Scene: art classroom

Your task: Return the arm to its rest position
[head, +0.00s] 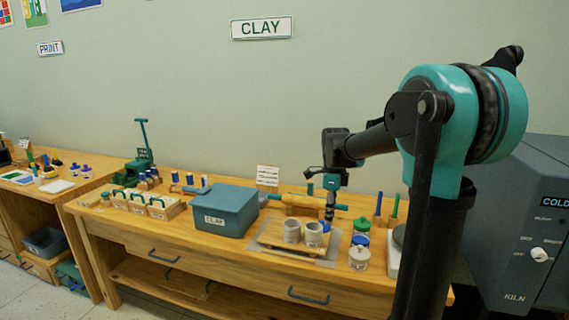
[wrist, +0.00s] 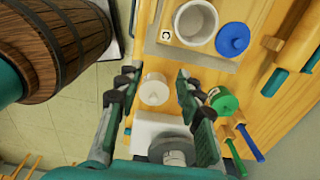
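My gripper (head: 329,212) hangs fingers-down over the clay workbench (head: 262,263), beside two light cups on a wooden board. The arm reaches out from the right of the head view. In the wrist view my gripper (wrist: 155,82) has its two fingers spread wide apart. A white-topped jar (wrist: 153,90) shows between them, apart from both fingers in the picture. The fingers appear empty. A green-lidded jar (wrist: 223,99) is just right of the right finger; whether they touch is not clear.
A blue-grey CLAY box (head: 224,210) stands left of the cups (head: 312,234). A grey kiln (head: 525,225) is at the right. Upright tools (head: 395,206) stand near my arm. The wrist view shows a wooden barrel (wrist: 70,50) at left and open floor (wrist: 70,120) below it.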

